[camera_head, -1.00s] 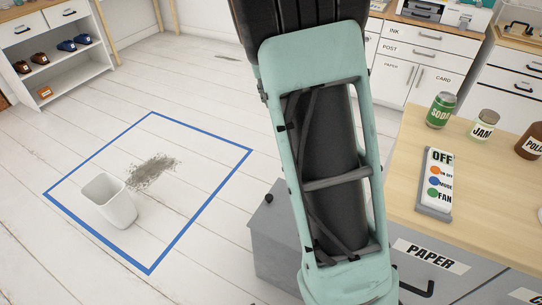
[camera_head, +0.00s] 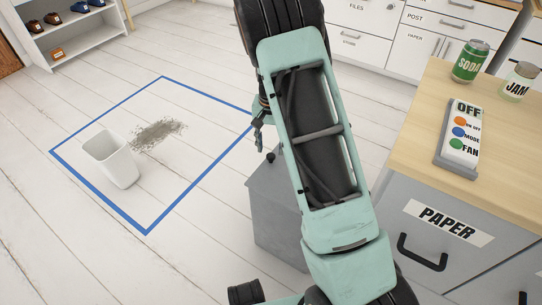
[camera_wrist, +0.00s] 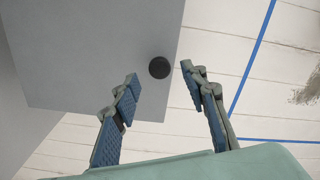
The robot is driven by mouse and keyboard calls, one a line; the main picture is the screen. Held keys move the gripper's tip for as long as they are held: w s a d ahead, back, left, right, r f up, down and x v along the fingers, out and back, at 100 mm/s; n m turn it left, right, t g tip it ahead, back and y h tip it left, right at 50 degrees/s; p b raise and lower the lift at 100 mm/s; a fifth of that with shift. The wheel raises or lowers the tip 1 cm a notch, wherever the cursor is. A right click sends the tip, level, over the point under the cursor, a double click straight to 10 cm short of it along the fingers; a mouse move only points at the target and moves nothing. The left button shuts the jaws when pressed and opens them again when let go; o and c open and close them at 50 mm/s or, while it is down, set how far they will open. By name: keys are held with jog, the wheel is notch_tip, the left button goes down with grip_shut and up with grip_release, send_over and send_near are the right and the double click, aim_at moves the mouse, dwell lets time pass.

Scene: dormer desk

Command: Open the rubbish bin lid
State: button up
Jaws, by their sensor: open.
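A grey box-shaped bin (camera_head: 280,215) stands on the floor left of the desk, partly hidden behind my arm. Its flat grey lid (camera_wrist: 90,50) fills the upper left of the wrist view and looks shut. A round black knob (camera_wrist: 159,67) sits near the lid's edge; it also shows in the head view (camera_head: 270,157). My gripper (camera_wrist: 160,73) is open, with one finger on each side of the knob in the wrist view. I cannot tell how high the fingers are above the lid. In the head view my gripper (camera_head: 259,135) is near the knob, partly hidden by my arm.
A small white open basket (camera_head: 112,158) and a dust patch (camera_head: 157,134) lie inside a blue floor outline (camera_head: 190,190). The desk (camera_head: 425,125) with a PAPER drawer (camera_head: 440,225) is close on the right, carrying a soda can (camera_head: 470,61), a jam jar (camera_head: 520,80) and a switch panel (camera_head: 460,135).

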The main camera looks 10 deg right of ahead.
aim_at(271, 155)
jog(key=shift+f+b, duration=0.4)
jog(key=shift+f, duration=1.35)
grip_shut()
